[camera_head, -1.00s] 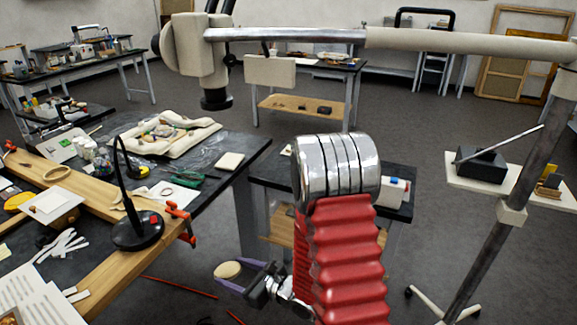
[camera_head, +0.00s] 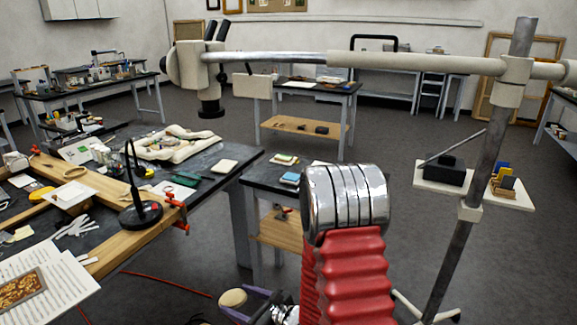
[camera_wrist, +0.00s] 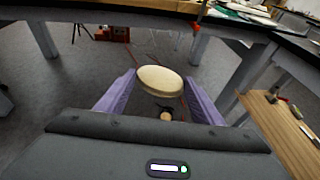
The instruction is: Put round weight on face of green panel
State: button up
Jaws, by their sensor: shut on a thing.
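My gripper (camera_head: 240,304) has purple fingers and is shut on a round, cream-coloured disc, which looks like the round weight (camera_head: 233,298). In the wrist view the weight (camera_wrist: 160,80) sits between both fingertips, above the floor and apart from the tables. The gripper's lower part is cut off by the bottom edge of the head view. I cannot pick out the green panel with certainty. A small dark green item (camera_head: 186,179) lies on the dark worktable, too small to identify.
The worktable (camera_head: 215,150) at left carries wooden beams (camera_head: 150,228), a black-based lamp (camera_head: 140,214), red clamps (camera_head: 181,216) and papers. A second table (camera_head: 262,180) stands behind the arm. A microscope-style boom stand (camera_head: 490,130) rises at right. Red cables (camera_head: 165,284) lie on the floor.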

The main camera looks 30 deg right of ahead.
aim_at(284, 156)
jog(key=k, duration=0.5)
jog(key=z, duration=0.45)
jog(key=i, duration=2)
jog(key=u, duration=0.5)
